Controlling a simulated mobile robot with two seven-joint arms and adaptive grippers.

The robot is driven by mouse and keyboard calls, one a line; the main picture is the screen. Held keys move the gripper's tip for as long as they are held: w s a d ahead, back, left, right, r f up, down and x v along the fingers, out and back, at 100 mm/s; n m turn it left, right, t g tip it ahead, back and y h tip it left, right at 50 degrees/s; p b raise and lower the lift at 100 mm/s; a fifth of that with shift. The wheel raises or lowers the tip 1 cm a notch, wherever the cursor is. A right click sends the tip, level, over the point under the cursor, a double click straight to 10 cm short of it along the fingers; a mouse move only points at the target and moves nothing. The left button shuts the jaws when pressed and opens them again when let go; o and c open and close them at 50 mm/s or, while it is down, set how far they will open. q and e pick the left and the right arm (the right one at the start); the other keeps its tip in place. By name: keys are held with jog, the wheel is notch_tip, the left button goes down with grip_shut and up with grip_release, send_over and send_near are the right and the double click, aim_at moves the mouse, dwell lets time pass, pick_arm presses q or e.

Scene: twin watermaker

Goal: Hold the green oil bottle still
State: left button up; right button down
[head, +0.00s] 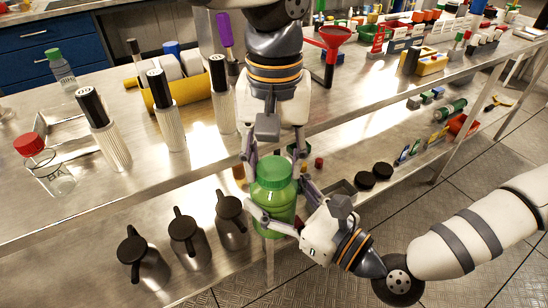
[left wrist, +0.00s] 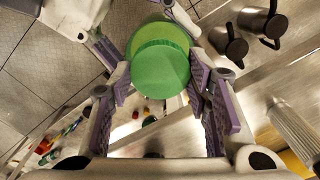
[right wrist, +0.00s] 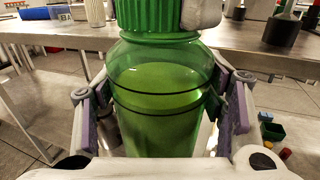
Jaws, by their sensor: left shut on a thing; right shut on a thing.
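The green oil bottle (head: 274,205), with a green screw cap, is upright in front of the bench's front edge, between my two grippers. My left gripper (head: 273,160) comes from above and is shut on the bottle at its cap. The left wrist view looks down on the round cap (left wrist: 161,70) between the purple-padded fingers. My right gripper (head: 280,203) comes from the right and is shut around the bottle's body. The right wrist view shows the clear green body (right wrist: 158,100) with dark rings and liquid inside, between the fingers. The bottle's underside is hidden.
Dark-lidded steel jugs (head: 183,232) stand on the lower shelf left of the bottle. Tiled floor (head: 470,200) is open at right.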

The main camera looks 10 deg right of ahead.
pick_arm(q)
jog(key=m, duration=0.6)
jog(key=shift+m, duration=0.3)
jog(key=m, duration=0.5)
jog(key=o, duration=1.3)
jog(key=shift+o, duration=0.2)
notch_tip(320, 180, up, 12)
